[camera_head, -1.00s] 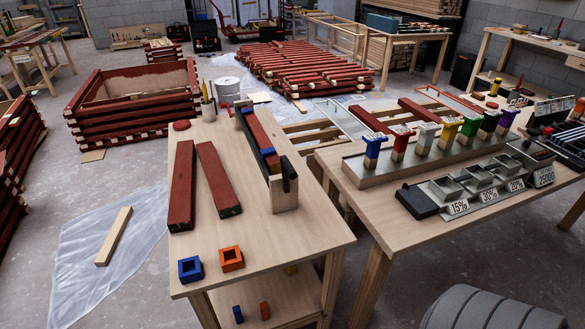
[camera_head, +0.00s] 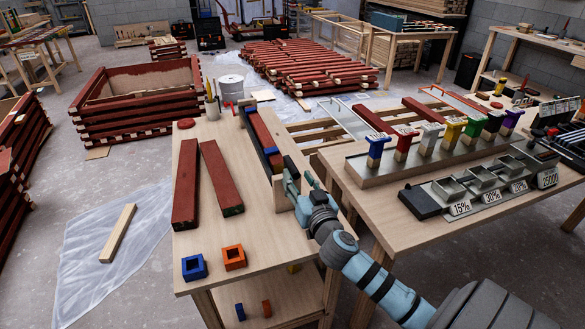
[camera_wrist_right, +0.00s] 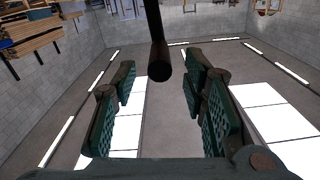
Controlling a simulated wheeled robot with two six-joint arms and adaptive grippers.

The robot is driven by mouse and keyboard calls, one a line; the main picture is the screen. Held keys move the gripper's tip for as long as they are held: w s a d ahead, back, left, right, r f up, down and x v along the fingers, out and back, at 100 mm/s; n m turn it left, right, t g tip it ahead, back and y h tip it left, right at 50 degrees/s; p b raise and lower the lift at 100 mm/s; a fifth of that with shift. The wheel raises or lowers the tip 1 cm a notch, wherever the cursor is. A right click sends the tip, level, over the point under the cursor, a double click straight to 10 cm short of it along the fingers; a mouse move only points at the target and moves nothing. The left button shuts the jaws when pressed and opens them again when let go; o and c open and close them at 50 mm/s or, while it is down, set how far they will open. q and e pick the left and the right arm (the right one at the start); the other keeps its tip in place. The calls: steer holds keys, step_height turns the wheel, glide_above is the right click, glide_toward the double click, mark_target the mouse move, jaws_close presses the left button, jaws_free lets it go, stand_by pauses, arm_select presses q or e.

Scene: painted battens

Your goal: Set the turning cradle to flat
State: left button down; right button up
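The turning cradle (camera_head: 278,194) stands on the middle wooden table, with wooden end blocks and a long dark bar along its right side. A red batten (camera_head: 261,130) lies in it, with blue pieces (camera_head: 272,152) on it. My right gripper (camera_head: 299,179) is at the cradle's near end and hides part of that end and of the bar. In the right wrist view, its two green-padded fingers (camera_wrist_right: 165,100) are apart. A black rod (camera_wrist_right: 158,50) reaches down between them, with clear gaps on both sides. My left gripper is not in view.
Two red battens (camera_head: 221,178) lie left of the cradle. A blue square block (camera_head: 194,268) and an orange one (camera_head: 234,257) sit at the table's front. The right table holds coloured-handled brushes (camera_head: 428,136) and metal trays (camera_head: 483,178).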

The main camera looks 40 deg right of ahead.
mark_target(292, 169)
steer(key=x, duration=0.5)
steer(key=shift+w, duration=0.1)
jaws_close()
